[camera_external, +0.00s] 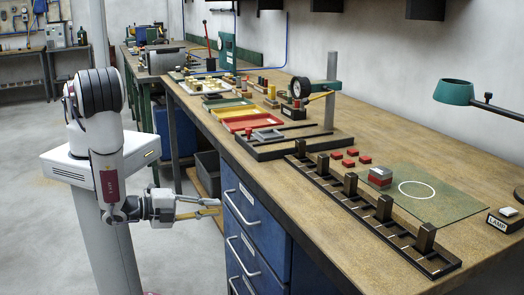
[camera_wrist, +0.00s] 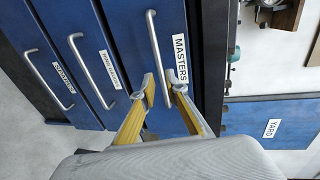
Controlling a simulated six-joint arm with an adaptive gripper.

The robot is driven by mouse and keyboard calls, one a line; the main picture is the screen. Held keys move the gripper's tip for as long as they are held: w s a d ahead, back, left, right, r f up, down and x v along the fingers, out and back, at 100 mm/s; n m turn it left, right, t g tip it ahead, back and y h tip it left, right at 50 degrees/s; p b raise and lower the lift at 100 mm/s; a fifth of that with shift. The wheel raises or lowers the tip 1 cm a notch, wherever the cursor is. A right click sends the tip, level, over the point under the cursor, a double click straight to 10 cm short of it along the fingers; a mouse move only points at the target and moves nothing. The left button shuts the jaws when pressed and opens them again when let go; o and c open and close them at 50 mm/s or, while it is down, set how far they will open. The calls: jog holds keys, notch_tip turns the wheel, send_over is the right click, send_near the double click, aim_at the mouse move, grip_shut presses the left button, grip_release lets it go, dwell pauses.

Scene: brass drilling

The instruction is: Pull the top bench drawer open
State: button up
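The top bench drawer (camera_external: 252,204) is blue and sits flush in the cabinet under the bench's left end. In the wrist view, which is turned on its side, this drawer (camera_wrist: 128,38) carries the label MASTERS. Its silver bar handle (camera_wrist: 155,45) also shows in the external view (camera_external: 242,212). My gripper (camera_external: 219,207) is level with the drawer front, pointing at the handle. In the wrist view my gripper (camera_wrist: 163,88) has its yellow fingers apart, one on each side of the handle near one end. I cannot tell whether either finger touches it.
Lower blue drawers (camera_external: 245,250) with similar handles lie below. The bench top (camera_external: 345,230) overhangs them and holds a black rack (camera_external: 370,213), red blocks (camera_external: 350,158) and trays (camera_external: 230,111). A dark bin (camera_external: 208,168) stands beyond the cabinet. The floor in front is clear.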

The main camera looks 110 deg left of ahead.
aim_at(234, 206)
jog(key=shift+a, duration=0.1)
jog(key=shift+x, duration=3.8)
jog(key=shift+c, duration=0.4)
grip_shut()
jog(key=shift+s, duration=0.1)
jog(key=f+v, duration=0.2)
jog(key=v, duration=1.1)
jog(key=d+f+v, duration=0.1)
jog(key=f+v, duration=0.2)
jog(key=v, duration=1)
jog(key=shift+s+f, duration=0.25)
jog(key=shift+s, duration=0.2)
jog(key=shift+d, duration=0.1)
